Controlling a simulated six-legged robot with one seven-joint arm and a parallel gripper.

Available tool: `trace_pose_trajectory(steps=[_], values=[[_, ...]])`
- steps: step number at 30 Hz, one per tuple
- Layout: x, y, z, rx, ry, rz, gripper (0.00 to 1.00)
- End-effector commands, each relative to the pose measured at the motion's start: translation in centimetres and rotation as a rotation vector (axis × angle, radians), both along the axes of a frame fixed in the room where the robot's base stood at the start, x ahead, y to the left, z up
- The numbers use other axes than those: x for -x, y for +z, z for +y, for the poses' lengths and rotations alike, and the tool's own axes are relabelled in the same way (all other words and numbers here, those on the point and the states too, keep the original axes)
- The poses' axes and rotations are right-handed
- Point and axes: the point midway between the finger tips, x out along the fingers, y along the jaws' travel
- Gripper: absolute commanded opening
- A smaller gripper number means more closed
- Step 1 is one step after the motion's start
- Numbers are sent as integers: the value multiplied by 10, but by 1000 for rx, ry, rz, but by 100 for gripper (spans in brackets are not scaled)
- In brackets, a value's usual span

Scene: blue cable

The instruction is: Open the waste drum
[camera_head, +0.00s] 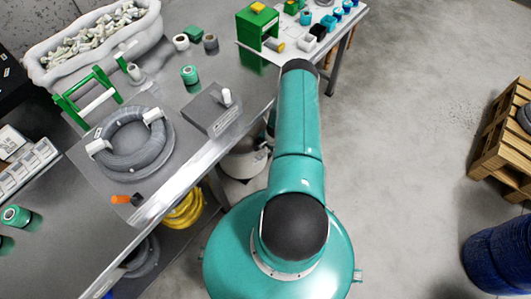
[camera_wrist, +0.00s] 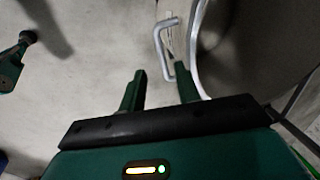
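In the wrist view my gripper (camera_wrist: 160,71) is open, with its two green fingers apart and nothing between them. Just beyond the fingertips is a bent metal handle (camera_wrist: 162,45), near a large round grey body with a pale curved rim (camera_wrist: 196,45). I cannot tell for sure whether this is the waste drum. In the head view a pale round container (camera_head: 243,163) stands under the table, partly hidden by the table and my arm. My gripper is hidden in the head view.
The metal workbench (camera_head: 220,75) holds a grey cable coil (camera_head: 133,140), a green frame (camera_head: 88,98) and a white bin of scraps (camera_head: 95,45). A yellow coil (camera_head: 184,209) lies beneath. A wooden pallet stack (camera_head: 505,135) stands right. The floor between is clear.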

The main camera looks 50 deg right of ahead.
Motion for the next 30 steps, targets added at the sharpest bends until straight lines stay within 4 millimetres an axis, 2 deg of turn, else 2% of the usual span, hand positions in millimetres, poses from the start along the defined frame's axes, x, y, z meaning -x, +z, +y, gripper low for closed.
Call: trace_pose_trajectory(steps=[3,10,15,23,28,30], values=[[-5,-23,2,-1,2,0,33],[-13,-53,2,0,1,0,33],[-16,-62,2,0,0,0,33],[-16,-63,1,0,0,-1,33],[-16,-63,1,0,1,-1,0],[-16,-63,1,0,1,-1,0]])
